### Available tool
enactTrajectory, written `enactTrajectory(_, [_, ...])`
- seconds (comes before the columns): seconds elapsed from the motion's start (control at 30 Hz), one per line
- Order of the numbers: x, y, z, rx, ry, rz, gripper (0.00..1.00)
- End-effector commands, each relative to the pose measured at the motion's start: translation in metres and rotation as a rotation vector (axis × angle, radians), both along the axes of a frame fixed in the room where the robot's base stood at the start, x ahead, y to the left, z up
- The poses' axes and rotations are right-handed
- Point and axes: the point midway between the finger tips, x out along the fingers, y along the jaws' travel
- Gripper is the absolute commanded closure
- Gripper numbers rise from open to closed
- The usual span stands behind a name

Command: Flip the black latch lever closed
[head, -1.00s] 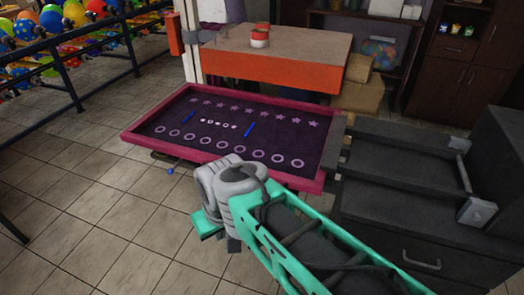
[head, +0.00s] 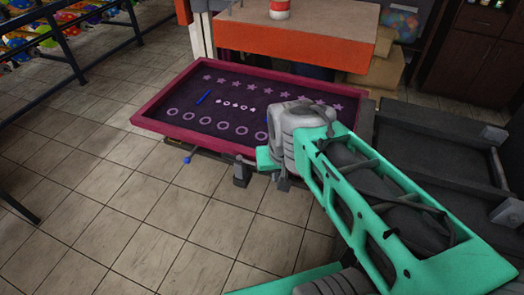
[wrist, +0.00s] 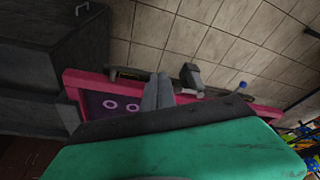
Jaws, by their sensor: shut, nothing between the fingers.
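A black latch piece (head: 241,172) stands out from the front edge of the pink-framed printing screen (head: 190,139). In the wrist view the same dark block (wrist: 190,73) shows just beside my finger tips, on the side toward a blue ball knob (wrist: 242,85). My gripper (head: 283,182) is at the screen's front edge, to the right of the latch in the head view, with its fingers mostly hidden by the teal hand. In the wrist view the grey fingers (wrist: 158,92) are together and hold nothing. I cannot tell whether they touch the latch.
The blue knob (head: 187,159) sits below the screen's front edge, left of the latch. A dark cabinet with a slide frame (head: 430,150) stands at the right. An orange-fronted table (head: 290,47) is behind the screen. Tiled floor in front is open.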

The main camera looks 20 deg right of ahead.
Motion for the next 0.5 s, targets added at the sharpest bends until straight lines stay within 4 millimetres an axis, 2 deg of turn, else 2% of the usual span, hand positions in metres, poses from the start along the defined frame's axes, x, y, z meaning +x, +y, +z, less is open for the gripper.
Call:
enactTrajectory(0.03, [0.028, 0.001, 0.021, -0.002, 0.003, -0.054, 1.0])
enactTrajectory(0.1, [0.069, 0.001, 0.031, -0.006, -0.01, -0.149, 1.0])
enactTrajectory(0.2, [0.116, 0.003, 0.032, -0.013, -0.033, -0.261, 1.0])
enactTrajectory(0.23, [0.126, 0.004, 0.031, -0.015, -0.04, -0.285, 1.0])
enactTrajectory(0.33, [0.144, 0.005, 0.027, -0.017, -0.056, -0.329, 1.0])
enactTrajectory(0.5, [0.145, 0.005, 0.025, -0.016, -0.06, -0.336, 1.0])
